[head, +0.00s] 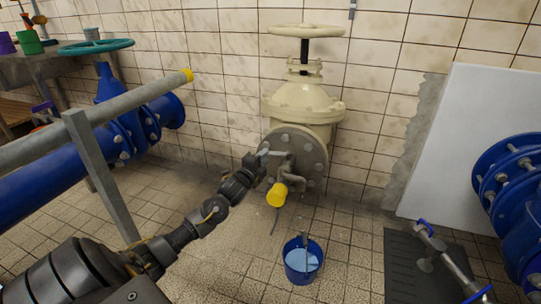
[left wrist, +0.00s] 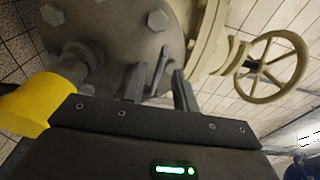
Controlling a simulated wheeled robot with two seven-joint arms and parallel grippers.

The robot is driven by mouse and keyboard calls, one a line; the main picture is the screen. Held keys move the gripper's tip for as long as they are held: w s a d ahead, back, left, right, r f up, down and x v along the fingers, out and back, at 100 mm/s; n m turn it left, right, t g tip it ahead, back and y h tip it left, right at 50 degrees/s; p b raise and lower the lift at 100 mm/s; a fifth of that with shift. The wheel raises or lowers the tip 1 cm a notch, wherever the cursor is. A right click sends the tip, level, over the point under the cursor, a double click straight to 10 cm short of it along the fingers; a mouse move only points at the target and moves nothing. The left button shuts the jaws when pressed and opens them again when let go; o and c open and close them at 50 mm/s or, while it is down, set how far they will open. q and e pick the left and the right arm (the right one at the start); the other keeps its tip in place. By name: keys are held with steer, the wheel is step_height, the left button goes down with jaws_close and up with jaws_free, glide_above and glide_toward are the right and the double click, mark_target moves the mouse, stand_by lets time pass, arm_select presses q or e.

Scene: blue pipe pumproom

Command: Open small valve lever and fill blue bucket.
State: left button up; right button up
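The cream valve body (head: 303,100) with its handwheel stands against the tiled wall, with a grey bolted flange (head: 312,158) facing me. A small pipe with a yellow end (head: 277,194) comes off the flange; the yellow part also shows in the left wrist view (left wrist: 42,103). My left gripper (head: 262,160) is at the flange. In the left wrist view its two fingers (left wrist: 160,88) are apart, with the small grey lever (left wrist: 159,70) between them; contact is unclear. The blue bucket (head: 291,275) stands upright on the floor below, with light blue inside, apparently water. My right gripper is out of view.
A grey rail with a yellow end cap (head: 187,75) and a large blue pipe (head: 50,190) lie left of my arm. A white panel (head: 475,140), dark mat (head: 405,270) and blue flanged pipe (head: 510,170) are at right. Tiled floor around the bucket is clear.

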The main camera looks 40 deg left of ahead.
mark_target(276, 153)
arm_select(q)
steer(key=b+x, duration=0.1)
steer(key=x, duration=0.4)
steer(key=shift+w+b, duration=0.4)
steer(key=shift+a, duration=0.1)
jaws_close()
